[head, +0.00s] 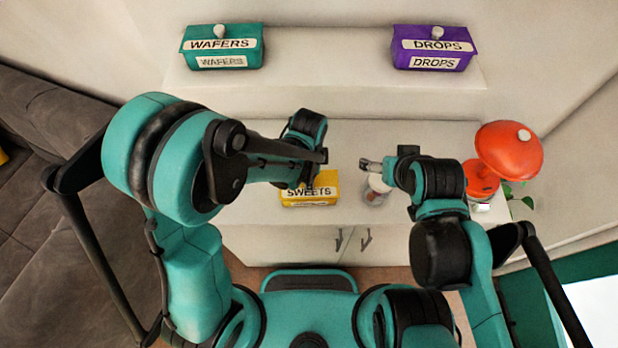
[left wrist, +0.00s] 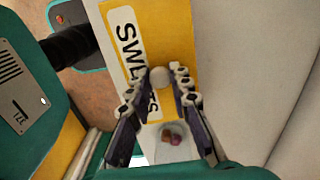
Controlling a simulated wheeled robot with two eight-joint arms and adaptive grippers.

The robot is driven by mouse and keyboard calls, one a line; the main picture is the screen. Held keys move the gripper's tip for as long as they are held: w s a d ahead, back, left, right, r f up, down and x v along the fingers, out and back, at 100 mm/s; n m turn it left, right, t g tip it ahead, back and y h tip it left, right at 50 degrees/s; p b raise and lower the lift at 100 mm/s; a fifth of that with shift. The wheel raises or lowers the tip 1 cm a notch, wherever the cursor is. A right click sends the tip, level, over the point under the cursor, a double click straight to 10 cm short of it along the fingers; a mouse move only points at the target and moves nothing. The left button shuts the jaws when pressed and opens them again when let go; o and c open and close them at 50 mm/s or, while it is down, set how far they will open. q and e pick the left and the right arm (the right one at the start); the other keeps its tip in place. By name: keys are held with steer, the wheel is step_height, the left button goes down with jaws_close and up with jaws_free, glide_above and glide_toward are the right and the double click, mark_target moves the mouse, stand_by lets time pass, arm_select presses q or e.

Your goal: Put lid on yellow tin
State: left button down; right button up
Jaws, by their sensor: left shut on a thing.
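The yellow tin (head: 322,203) stands on the low white cabinet, with a SWEETS label partly in view. Its yellow lid (left wrist: 185,42) has its own SWEETS label and a pale round knob (left wrist: 159,76). My left gripper (left wrist: 160,84) is shut on this knob from above. In the head view the lid (head: 330,181) is level over the tin, lined up with it; I cannot tell whether it touches the rim. My left wrist hides part of the lid. My right gripper (head: 364,164) looks open and empty, to the right of the tin.
A small pale jar (head: 374,197) with reddish contents stands right of the tin, under my right gripper. A red lamp (head: 508,150) stands at the right end. A teal WAFERS tin (head: 258,50) and a purple DROPS tin (head: 400,55) stand on the upper shelf, lids on.

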arm_select(q)
steer(key=shift+f, duration=0.15)
stand_by(0.5)
steer(key=shift+f+b, duration=0.25)
steer(key=shift+b, duration=0.25)
stand_by(0.4)
steer(key=c, duration=0.9)
jaws_free()
steer(key=shift+r+p, duration=2.8)
steer(key=shift+r, duration=1.25)
